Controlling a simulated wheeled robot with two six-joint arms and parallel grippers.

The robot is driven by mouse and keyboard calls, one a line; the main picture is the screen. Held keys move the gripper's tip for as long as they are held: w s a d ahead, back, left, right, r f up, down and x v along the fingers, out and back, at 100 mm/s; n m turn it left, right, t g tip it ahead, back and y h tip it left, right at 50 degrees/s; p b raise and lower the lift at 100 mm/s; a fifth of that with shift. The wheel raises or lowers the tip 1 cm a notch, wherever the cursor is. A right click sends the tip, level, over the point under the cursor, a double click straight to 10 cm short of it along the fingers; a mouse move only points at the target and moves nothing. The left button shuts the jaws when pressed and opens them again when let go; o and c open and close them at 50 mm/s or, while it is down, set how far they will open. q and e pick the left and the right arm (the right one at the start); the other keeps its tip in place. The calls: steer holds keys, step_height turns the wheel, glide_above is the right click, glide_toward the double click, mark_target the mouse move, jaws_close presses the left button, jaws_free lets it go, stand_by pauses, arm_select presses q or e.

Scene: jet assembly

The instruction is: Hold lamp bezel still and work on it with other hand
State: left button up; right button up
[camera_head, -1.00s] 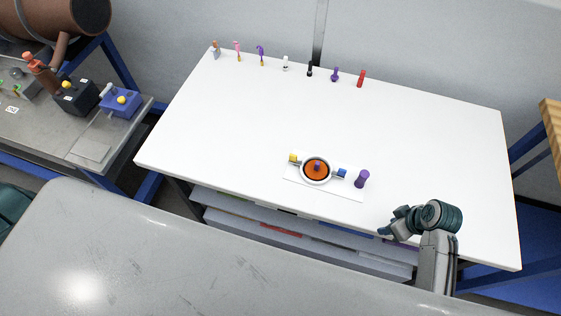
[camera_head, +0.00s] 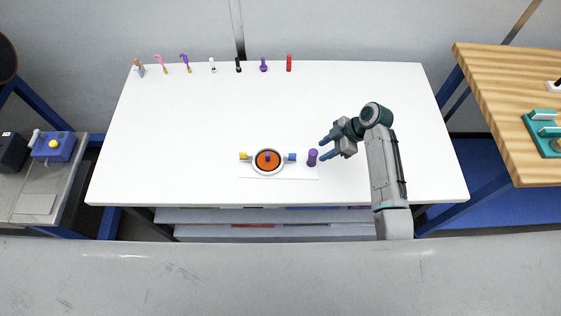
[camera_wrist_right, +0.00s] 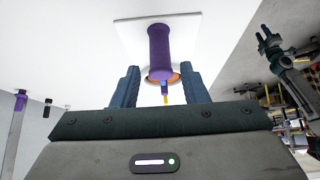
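In the right wrist view the cylinder (camera_wrist_right: 160,45) shows ahead, between the lines of the open fingers (camera_wrist_right: 160,90), and partly covers the bezel. A dark gripper, likely my left one (camera_wrist_right: 267,38), shows at the right there; its opening is unclear.
The bezel rests on a thin white plate (camera_head: 280,177) near the front edge of the white table (camera_head: 210,115). Several small tools stand along the back edge, including a red one (camera_head: 289,63). The middle of the table is clear. A wooden table (camera_head: 500,110) stands at the right.

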mark_target(312, 156)
steer(key=b+x, duration=0.4)
steer(key=x, duration=0.1)
steer(key=shift+f, duration=0.3)
steer(key=shift+a+f+b, duration=0.4)
steer(key=shift+a+f, duration=0.05)
steer(key=shift+a, duration=0.05)
jaws_close()
